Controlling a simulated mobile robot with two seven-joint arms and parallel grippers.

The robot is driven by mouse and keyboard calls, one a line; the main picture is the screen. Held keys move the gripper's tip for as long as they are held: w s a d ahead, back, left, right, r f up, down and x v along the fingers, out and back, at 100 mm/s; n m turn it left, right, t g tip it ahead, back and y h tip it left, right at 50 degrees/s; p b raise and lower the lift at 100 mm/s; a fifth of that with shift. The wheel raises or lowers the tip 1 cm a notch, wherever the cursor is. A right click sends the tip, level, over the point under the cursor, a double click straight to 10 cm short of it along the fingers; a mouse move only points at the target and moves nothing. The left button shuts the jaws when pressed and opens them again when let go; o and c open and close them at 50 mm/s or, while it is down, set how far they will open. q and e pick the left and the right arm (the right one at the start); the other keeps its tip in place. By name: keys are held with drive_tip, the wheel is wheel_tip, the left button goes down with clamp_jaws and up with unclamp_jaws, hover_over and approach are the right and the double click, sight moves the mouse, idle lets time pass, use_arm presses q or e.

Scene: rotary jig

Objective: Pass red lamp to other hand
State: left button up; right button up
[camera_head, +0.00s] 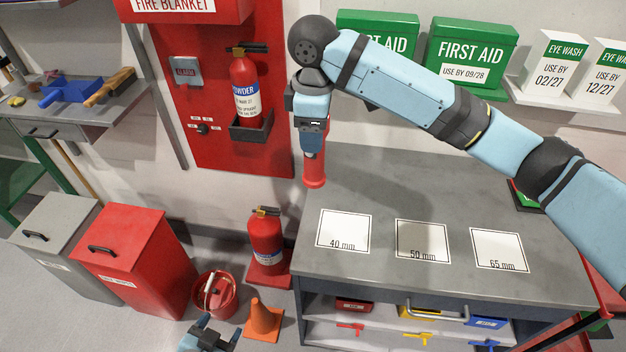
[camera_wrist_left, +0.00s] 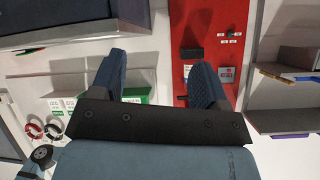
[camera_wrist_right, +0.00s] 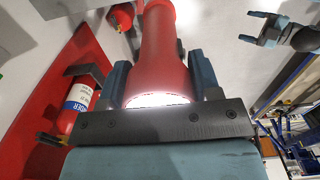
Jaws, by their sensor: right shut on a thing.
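The red lamp (camera_head: 314,168) hangs below my right gripper (camera_head: 313,148) in the head view, left of the grey bench top. My right gripper is shut on the lamp. In the right wrist view, the red lamp (camera_wrist_right: 164,50) stands between both fingers, with a bright white end near the palm. My left gripper (camera_head: 216,334) shows at the bottom edge of the head view, low and well apart from the lamp. It also shows at the upper right of the right wrist view (camera_wrist_right: 262,29). In the left wrist view its fingers (camera_wrist_left: 160,80) are spread with nothing between them.
The grey bench (camera_head: 380,190) carries white squares marked 40, 50 and 65 mm. An orange cone (camera_head: 264,320), a red bucket (camera_head: 217,295) and a floor extinguisher (camera_head: 266,240) stand left of it. A red bin (camera_head: 135,262) is further left. A wall extinguisher (camera_head: 245,90) hangs behind.

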use_arm(q)
drive_tip(key=w+d+r+m+t, duration=0.1)
drive_tip(key=w+d+r+m, duration=0.25)
drive_tip(key=w+m, duration=0.2)
drive_tip(key=w+d+r+m+t, duration=0.1)
drive_tip(key=w+d+r+m, duration=0.1)
drive_tip(key=w+r+m, duration=0.35)
drive_tip(key=m+t+h, duration=0.1)
drive_tip(key=m+t, duration=0.3)
drive_tip(key=m, duration=1.7)
approach(316, 164)
drive_tip(key=shift+m, duration=0.3)
drive_tip(key=x, duration=1.2)
drive_tip(key=shift+w, duration=0.1)
